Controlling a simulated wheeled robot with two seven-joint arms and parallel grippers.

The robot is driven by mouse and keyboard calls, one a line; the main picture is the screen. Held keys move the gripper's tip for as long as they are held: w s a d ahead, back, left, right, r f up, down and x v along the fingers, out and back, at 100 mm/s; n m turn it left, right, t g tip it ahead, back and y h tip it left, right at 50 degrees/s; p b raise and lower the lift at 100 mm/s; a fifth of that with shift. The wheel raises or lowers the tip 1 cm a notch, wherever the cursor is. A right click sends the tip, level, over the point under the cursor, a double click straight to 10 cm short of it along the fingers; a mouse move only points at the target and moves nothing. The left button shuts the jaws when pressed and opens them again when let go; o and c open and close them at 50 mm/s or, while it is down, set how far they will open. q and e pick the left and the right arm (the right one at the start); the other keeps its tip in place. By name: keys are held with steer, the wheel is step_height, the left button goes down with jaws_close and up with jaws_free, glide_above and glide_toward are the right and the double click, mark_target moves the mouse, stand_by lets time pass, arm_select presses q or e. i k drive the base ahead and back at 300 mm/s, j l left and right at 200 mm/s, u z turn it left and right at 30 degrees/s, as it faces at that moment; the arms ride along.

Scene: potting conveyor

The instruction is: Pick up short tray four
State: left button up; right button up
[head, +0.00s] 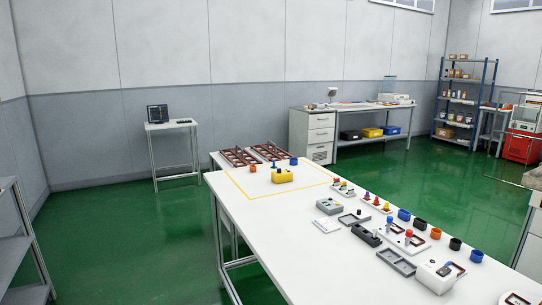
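No number or label is legible at this distance, so I cannot tell which tray is short tray four. Two dark red-brown compartmented trays, a left one (238,157) and a right one (270,152), lie side by side beyond the far end of the long white table (290,252). On the table's right half are a small grey tray (354,218) and a longer grey tray (396,262) with compartments. Neither gripper is in view.
A yellow block-like item (282,176) stands inside a yellow outline on the table. Small devices, coloured knobs and several cups line the right side. The left front of the tabletop is clear. A grey shelf (22,240) stands at left; green floor (130,245) lies open between.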

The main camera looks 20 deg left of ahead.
mark_target(269, 151)
steer(key=i+j+u, duration=0.1)
steer(key=j, duration=0.25)
steer(key=i+j+u, duration=0.15)
steer(key=j, duration=0.2)
steer(key=i+j+u, duration=0.95)
steer(key=i, duration=0.3)
steer(key=i+j+u, duration=0.1)
steer(key=i+u, duration=0.2)
steer(key=i, duration=2.5)
steer(key=i+z, duration=0.35)
steer(key=i+j+z, duration=0.15)
steer(key=i+z, duration=0.25)
steer(key=i+j+z, duration=0.45)
steer(key=z, duration=0.3)
steer(key=i+j+z, duration=0.2)
steer(key=z, duration=0.2)
steer(key=i+j+z, duration=0.2)
steer(key=z, duration=0.2)
steer(key=i+j+z, duration=0.2)
steer(key=z, duration=0.2)
steer(key=i+j+z, duration=0.15)
steer(key=j+z, duration=0.3)
steer(key=i+j+z, duration=0.1)
steer(key=j+z, duration=1)
steer(key=j, duration=0.35)
